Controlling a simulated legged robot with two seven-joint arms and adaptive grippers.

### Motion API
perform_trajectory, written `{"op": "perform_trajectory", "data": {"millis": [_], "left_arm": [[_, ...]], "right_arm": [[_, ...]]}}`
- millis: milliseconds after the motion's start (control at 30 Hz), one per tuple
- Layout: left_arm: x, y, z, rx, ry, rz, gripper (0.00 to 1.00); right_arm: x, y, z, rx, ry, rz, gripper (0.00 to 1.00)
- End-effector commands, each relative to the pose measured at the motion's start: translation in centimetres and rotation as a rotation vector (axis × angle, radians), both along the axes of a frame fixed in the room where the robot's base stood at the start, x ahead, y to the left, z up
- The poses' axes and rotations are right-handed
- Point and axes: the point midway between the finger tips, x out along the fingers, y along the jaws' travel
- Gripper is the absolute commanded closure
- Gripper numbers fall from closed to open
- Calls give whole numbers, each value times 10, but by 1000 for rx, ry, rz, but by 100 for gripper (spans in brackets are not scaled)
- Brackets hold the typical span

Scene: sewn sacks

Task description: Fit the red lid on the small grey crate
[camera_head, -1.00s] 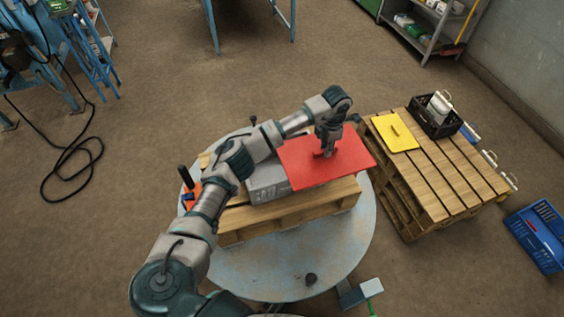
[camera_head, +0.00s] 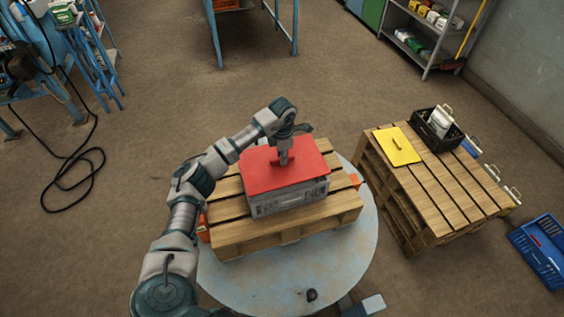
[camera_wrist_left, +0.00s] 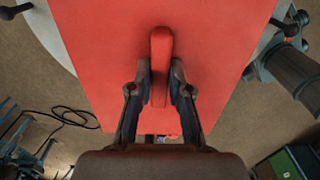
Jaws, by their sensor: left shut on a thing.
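The red lid (camera_head: 262,172) is flat and lies over the top of the small grey crate (camera_head: 290,200), roughly lined up with it. The crate's front wall shows below the lid's near edge; I cannot tell whether the lid is fully seated. My left gripper (camera_head: 284,158) points down and is shut on the lid's red handle. In the left wrist view the fingers (camera_wrist_left: 160,82) stand on either side of the upright handle (camera_wrist_left: 161,50), and the lid (camera_wrist_left: 90,50) fills most of the picture, hiding the crate. My right gripper is not in view.
The crate stands on a wooden pallet (camera_head: 235,235) on a round pale-blue table (camera_head: 320,265). To the right, a second pallet stack (camera_head: 440,190) holds a yellow lid (camera_head: 397,146) and a black crate (camera_head: 437,130).

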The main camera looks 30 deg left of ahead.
Motion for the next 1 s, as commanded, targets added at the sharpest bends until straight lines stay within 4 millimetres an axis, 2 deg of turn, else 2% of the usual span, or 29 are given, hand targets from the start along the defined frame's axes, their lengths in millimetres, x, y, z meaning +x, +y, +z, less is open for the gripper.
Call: {"op": "perform_trajectory", "data": {"millis": [200, 367, 633, 667, 700, 767, 1000], "left_arm": [[0, -1, -31, -2, 3, -1, 100], [0, 2, -32, -4, 0, 0, 100], [0, 2, -39, -4, 1, 0, 100], [0, 2, -39, -4, 1, 0, 79], [0, 2, -38, -4, 1, 0, 69], [0, 1, -38, -3, 1, 0, 57], [0, 0, -37, -2, 1, -1, 57]], "right_arm": [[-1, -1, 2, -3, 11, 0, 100], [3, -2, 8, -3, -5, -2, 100], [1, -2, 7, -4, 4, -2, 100], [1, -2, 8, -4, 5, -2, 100], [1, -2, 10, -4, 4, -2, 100], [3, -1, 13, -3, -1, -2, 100], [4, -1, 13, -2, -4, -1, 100]]}}
